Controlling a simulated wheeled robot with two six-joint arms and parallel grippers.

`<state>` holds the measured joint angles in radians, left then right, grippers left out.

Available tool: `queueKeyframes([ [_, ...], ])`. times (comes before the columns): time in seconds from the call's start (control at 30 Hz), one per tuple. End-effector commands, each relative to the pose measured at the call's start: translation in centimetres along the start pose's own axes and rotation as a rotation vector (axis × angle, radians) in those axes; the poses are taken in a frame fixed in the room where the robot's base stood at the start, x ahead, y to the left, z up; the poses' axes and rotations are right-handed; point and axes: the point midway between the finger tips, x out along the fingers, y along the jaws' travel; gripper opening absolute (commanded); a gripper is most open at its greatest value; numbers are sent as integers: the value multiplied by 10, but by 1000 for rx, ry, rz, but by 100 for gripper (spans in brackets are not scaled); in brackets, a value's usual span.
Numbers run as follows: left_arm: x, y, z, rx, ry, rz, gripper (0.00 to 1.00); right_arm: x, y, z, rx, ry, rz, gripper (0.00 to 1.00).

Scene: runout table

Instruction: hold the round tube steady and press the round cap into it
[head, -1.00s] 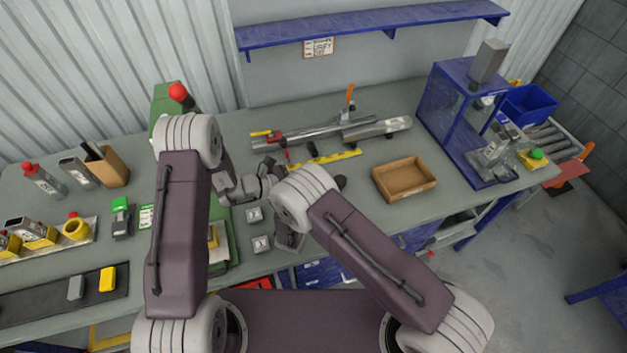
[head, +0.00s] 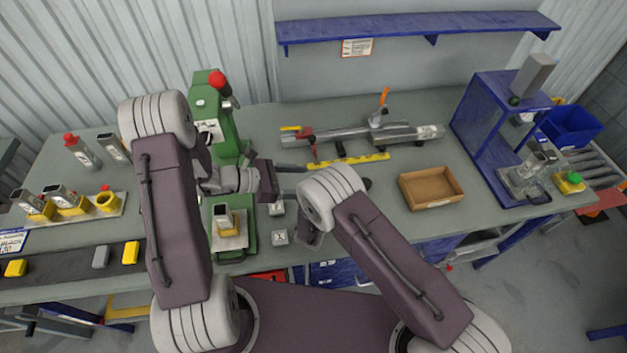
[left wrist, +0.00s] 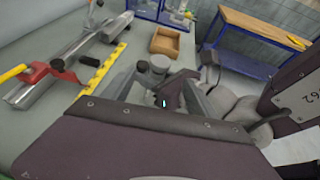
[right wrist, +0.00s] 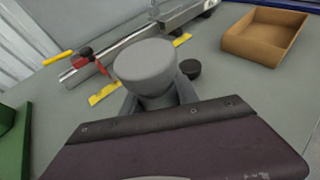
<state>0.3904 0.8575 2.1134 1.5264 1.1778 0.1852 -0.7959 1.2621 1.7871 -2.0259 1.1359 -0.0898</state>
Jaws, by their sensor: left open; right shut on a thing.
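In the right wrist view a grey round piece (right wrist: 145,65) stands upright between the fingers of my right gripper (right wrist: 155,98). I take it for the round tube; its upper end looks broad and flat, and its lower part is hidden. My right gripper is shut on it, beside the table's front edge in the head view (head: 310,235). My left gripper (head: 288,182) is open, above the table, to the left of my right arm. A black round puck (right wrist: 190,68) lies on the table beyond the held piece; I cannot tell if it is the round cap.
A green press (head: 222,115) stands behind my left arm. A brown box (head: 432,188), a yellow ruler (head: 350,160) and a clamped metal rail (head: 350,133) lie further right. Small grey blocks (head: 280,236) are near the front edge. A blue frame (head: 490,130) stands at the right.

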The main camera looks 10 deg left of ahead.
Motion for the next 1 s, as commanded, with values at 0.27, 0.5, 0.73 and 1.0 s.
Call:
queueKeyframes([
  [0.27,0,0,0,0,0,0,67,0,0,0,0,0,0,0],
  [0.5,0,0,-2,2,9,0,45,0,0,0,0,0,0,0],
  [0.73,-18,-42,-59,250,261,-264,0,0,0,0,0,-1,0,0],
  [1.0,-46,-9,-78,1216,696,-812,0,0,0,0,0,0,0,0],
])
